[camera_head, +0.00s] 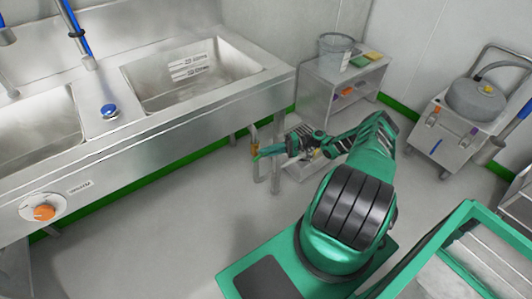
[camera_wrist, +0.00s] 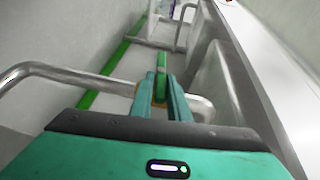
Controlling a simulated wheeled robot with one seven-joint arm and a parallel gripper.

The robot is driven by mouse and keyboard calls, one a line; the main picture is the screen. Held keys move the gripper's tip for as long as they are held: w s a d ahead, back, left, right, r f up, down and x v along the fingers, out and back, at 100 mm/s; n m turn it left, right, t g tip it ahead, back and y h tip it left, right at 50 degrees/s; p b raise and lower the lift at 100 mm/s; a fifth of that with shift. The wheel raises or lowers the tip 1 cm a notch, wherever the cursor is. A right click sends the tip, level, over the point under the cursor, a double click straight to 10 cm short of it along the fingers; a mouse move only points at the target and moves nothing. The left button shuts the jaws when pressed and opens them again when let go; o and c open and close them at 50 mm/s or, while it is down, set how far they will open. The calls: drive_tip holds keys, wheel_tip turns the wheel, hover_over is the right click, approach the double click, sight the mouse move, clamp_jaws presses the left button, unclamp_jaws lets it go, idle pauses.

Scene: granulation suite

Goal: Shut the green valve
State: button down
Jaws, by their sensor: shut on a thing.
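The green valve's lever (camera_wrist: 161,62) shows in the wrist view as a narrow green bar, standing up in the picture between and beyond my fingertips. My gripper (camera_wrist: 162,88) is shut on it. A metal pipe (camera_wrist: 60,73) runs to the valve from the left, and a brass-coloured patch shows beside my fingers. In the head view my gripper (camera_head: 262,153) is at the pipe below the sink's right end. The lever is too small there to tell from my fingers, and most of the valve body is hidden.
The steel sink unit (camera_head: 190,116) stands close above and left of my gripper. A low steel cabinet (camera_head: 312,92) with a bucket (camera_head: 336,50) is behind. A wheeled machine (camera_head: 462,118) stands at the right. The floor (camera_head: 165,235) in front of the sink is clear.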

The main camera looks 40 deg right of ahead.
drive_tip(key=shift+d+f+m+y, duration=0.15)
drive_tip(key=shift+f+m+y, duration=0.25)
drive_tip(key=shift+y, duration=0.2)
idle(0.3)
drive_tip(key=c, duration=1.7)
unclamp_jaws()
drive_tip(key=shift+t, duration=0.3)
drive_tip(key=shift+r, duration=0.1)
drive_tip(key=shift+s+d, duration=0.1)
drive_tip(key=shift+d, duration=0.35)
drive_tip(key=v, duration=0.9)
drive_tip(key=shift+s+d, duration=0.1)
drive_tip(key=shift+d, duration=0.3)
